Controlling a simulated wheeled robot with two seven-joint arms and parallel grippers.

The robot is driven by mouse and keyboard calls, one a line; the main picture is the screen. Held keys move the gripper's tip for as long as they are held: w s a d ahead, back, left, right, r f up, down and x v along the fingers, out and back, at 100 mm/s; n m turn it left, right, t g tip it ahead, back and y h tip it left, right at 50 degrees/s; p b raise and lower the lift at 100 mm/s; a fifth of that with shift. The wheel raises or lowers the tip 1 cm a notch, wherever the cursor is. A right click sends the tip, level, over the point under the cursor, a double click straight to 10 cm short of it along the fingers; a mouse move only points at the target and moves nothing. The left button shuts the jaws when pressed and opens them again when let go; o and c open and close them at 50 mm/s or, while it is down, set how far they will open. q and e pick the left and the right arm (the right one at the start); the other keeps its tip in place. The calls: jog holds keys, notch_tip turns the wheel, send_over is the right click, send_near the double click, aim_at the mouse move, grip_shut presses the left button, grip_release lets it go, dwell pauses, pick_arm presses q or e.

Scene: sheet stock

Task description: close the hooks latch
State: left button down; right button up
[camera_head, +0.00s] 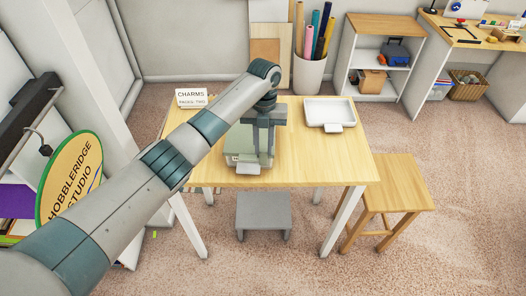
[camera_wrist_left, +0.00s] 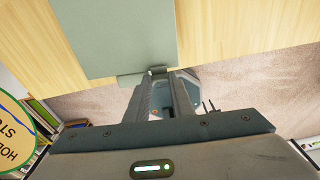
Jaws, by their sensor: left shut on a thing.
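A grey-green box (camera_head: 234,150) stands on the wooden table, with a small white tag on its front. My left gripper (camera_head: 263,150) reaches down over the box from above and covers part of it. In the left wrist view the box's flat lid (camera_wrist_left: 122,35) shows, with a small latch tab (camera_wrist_left: 130,79) at its edge. The left fingers (camera_wrist_left: 160,74) are close together at this tab, shut on it. The exact grip and the latch's catch are partly hidden by the fingers. My right gripper is in neither view.
The table (camera_head: 320,165) is clear to the right of the box. A white tray (camera_head: 330,113) lies at the back right, and a sign reading CHARMS (camera_head: 191,97) stands at the back left. A grey step (camera_head: 264,212) and wooden stool (camera_head: 402,187) are nearby.

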pick_arm(q)
jog(key=shift+w+f+g, duration=0.1)
jog(key=shift+w+g, duration=0.05)
jog(key=shift+g, duration=0.15)
jog(key=c, duration=1.5)
grip_release()
jog(key=shift+w+r+b, duration=0.2)
jog(key=shift+r+b, duration=0.3)
jog(key=shift+r, duration=0.1)
jog(key=r+b, duration=0.1)
jog(key=r, duration=0.2)
jog(key=shift+w+d+r+b, duration=0.1)
jog(key=shift+w+r+b, duration=0.2)
jog(key=shift+w+b, duration=0.1)
jog(key=r, duration=0.4)
jog(key=w+r+b, duration=0.1)
jog(key=r, duration=0.3)
jog(key=w+r, duration=0.1)
jog(key=r, duration=0.3)
jog(key=shift+r, duration=0.15)
